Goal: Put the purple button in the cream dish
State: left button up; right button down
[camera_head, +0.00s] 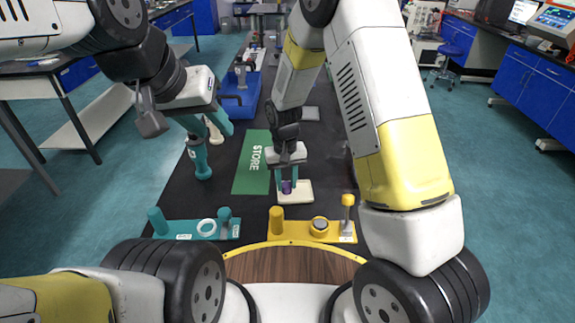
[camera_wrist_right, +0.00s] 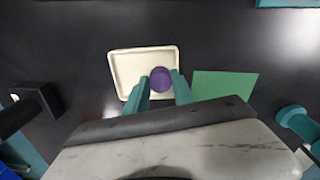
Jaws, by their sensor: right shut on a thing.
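The purple button (camera_head: 287,187) is between the teal fingers of my right gripper (camera_head: 287,184). In the right wrist view the purple button (camera_wrist_right: 161,79) shows as a round disc at the fingertips, over the right part of the cream dish (camera_wrist_right: 128,68). In the head view the cream dish (camera_head: 303,192) is a shallow rectangular tray on the dark table. I cannot tell whether the button touches its floor. My left gripper (camera_head: 206,125) is open, its teal fingers apart above the left side of the table, with nothing visible between them.
A green mat marked STORE (camera_head: 252,165) lies left of the dish. A teal upright piece (camera_head: 199,160) stands below my left gripper. A teal fixture (camera_head: 180,228) and a yellow fixture (camera_head: 290,226) are at the near edge. A blue bin (camera_head: 240,95) is farther back.

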jog(key=shift+f, duration=0.3)
jog(key=c, duration=1.1)
grip_release()
notch_tip(320, 180, up, 12)
notch_tip(320, 180, up, 9)
jog(key=m+t+y, duration=0.1)
jog(key=y, duration=0.1)
send_over(286, 185)
jog(key=s+d, duration=0.3)
jog(key=d, duration=0.2)
jog(key=s+d+r+t, duration=0.1)
jog(key=s+d+r, duration=0.2)
jog(key=s, duration=0.2)
jog(key=s+d+r+m+t, duration=0.1)
jog(key=s+d+r+t, duration=0.1)
jog(key=s+d+r, duration=0.2)
jog(key=s+d+r+t, duration=0.2)
jog(key=s+d+r, duration=0.2)
jog(key=s, duration=0.3)
jog(key=shift+s+r+y, duration=0.15)
jog(key=shift+s+y, duration=0.05)
jog(key=shift+y, duration=0.1)
